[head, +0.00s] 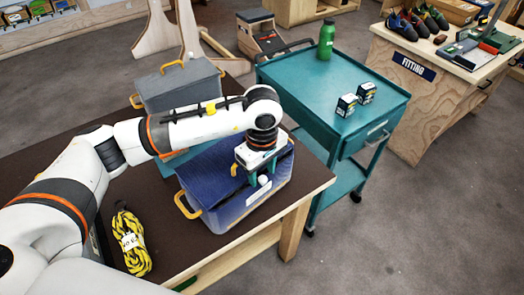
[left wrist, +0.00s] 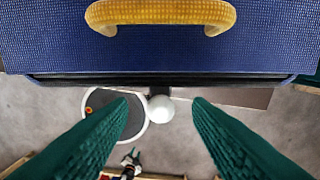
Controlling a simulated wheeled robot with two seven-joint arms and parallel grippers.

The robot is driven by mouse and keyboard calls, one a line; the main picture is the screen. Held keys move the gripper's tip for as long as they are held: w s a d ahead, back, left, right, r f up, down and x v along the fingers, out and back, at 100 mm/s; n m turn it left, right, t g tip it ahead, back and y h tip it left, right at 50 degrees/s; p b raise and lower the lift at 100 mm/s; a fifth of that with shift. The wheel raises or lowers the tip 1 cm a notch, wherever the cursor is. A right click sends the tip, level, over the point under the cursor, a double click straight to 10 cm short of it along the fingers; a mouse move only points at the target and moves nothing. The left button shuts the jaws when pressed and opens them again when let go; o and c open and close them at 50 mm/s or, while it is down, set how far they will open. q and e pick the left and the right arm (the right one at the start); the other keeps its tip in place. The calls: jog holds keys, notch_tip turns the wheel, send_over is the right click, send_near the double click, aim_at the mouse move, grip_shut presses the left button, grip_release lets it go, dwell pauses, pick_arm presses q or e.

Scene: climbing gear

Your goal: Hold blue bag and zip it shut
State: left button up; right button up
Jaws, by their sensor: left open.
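The blue bag (head: 211,180) stands upright on the dark tabletop near its right corner, with yellow handles and a pale label on its side. My left gripper (head: 262,173) is over the bag's right part, fingers pointing down. In the left wrist view the bag (left wrist: 60,45) fills the top, with a yellow handle (left wrist: 160,12) and a dark edge strip. My arm hides part of the bag's top.
A grey bag (head: 180,87) stands behind on the table (head: 50,165). A yellow-black rope coil (head: 131,243) lies at the front left.

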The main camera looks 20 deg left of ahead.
pick_arm(q)
jog(key=shift+f, duration=1.25)
